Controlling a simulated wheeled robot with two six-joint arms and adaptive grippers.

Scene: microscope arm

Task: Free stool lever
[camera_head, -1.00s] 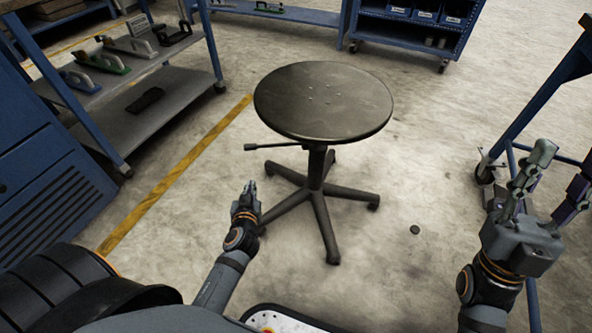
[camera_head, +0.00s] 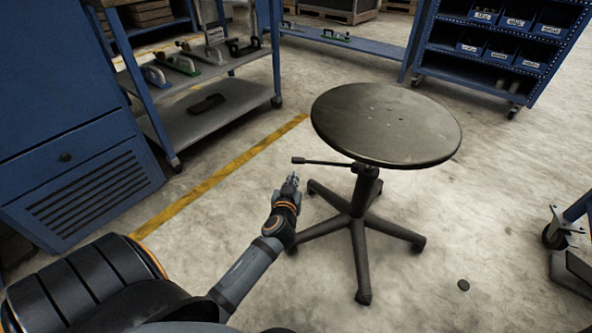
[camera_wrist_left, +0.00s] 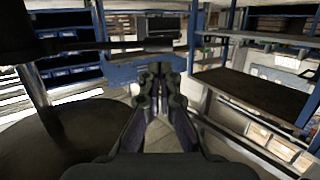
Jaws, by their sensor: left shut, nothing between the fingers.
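A dark round stool (camera_head: 385,122) stands on a star-shaped base in the middle right of the head view. Its lever (camera_head: 322,162) sticks out to the left under the seat and ends in a small knob. My left gripper (camera_head: 291,182) is shut and empty, just below and in front of the lever's knob, seemingly apart from it. In the left wrist view the fingers of my left gripper (camera_wrist_left: 155,75) are together. A dark bar, probably the lever (camera_wrist_left: 100,46), crosses beyond them; the dark seat (camera_wrist_left: 60,140) fills the lower left. My right gripper is out of view.
A blue shelf trolley (camera_head: 215,105) with tools stands at the left, beside a blue cabinet (camera_head: 75,150). A blue rack with bins (camera_head: 490,50) is at the back right. A small dark disc (camera_head: 463,285) lies on the floor.

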